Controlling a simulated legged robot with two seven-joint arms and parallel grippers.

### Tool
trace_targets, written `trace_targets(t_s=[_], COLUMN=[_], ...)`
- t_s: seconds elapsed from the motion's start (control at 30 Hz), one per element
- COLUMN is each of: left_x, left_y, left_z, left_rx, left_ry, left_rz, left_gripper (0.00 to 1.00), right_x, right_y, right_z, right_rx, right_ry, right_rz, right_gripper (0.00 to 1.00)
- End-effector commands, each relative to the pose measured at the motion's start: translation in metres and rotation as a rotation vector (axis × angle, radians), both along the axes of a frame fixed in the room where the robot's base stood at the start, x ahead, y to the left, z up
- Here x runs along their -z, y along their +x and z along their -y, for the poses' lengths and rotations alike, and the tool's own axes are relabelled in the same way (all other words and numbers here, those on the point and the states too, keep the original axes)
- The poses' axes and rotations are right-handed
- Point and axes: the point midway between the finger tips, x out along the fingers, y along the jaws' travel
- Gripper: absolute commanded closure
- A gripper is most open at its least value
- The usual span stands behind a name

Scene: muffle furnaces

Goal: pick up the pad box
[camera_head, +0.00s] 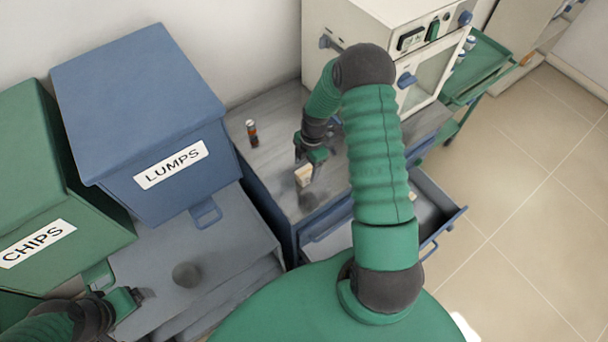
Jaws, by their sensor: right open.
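A small cream-tan box (304,175), which looks like the pad box, stands on the grey worktop of the blue cabinet, near its front edge. My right gripper (311,160) is open just behind and above the box, with its fingers close to the box's top. I cannot tell whether they touch it or stand around it. My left gripper (134,298) is low at the left, over the grey surface in front of the green bin. Its fingers are too small to read.
A dark round lump (308,201) lies just in front of the box. A small dark-and-orange bottle (252,132) stands behind left. An open drawer (434,208) juts out at right. A furnace (388,40) stands behind. Blue LUMPS (140,110) and green CHIPS (45,190) bins fill the left.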

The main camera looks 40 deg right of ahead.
Motion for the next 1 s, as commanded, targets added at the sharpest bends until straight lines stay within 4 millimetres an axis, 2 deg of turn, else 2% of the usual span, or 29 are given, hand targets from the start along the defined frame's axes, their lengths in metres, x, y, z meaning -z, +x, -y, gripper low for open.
trace_targets(t_s=[0.1,0.2,0.3,0.47,0.9,1.0], left_x=[-0.014,-0.015,-0.015,-0.015,-0.015,-0.015], left_y=[0.0,0.0,0.0,0.0,0.0,0.0], left_z=[0.0,0.0,0.0,0.0,0.0,0.0], left_rx=[0.001,0.001,0.001,0.001,0.001,0.001], left_ry=[0.0,0.0,0.0,0.0,0.0,0.0], left_rz=[0.001,0.001,0.001,0.0,0.0,0.0], left_gripper=[0.16,0.16,0.16,0.16,0.16,0.16], right_x=[0.019,0.037,0.043,0.042,0.043,0.043], right_y=[0.0,0.001,0.002,0.002,0.002,0.002], right_z=[-0.006,-0.008,-0.008,-0.01,-0.008,-0.008], right_rx=[-0.002,0.001,0.0,0.0,0.001,0.001], right_ry=[0.004,0.001,-0.001,-0.003,-0.001,-0.001], right_rz=[-0.005,-0.004,-0.001,0.0,0.0,0.0], right_gripper=[0.34,0.34,0.34,0.34,0.9,1.0])
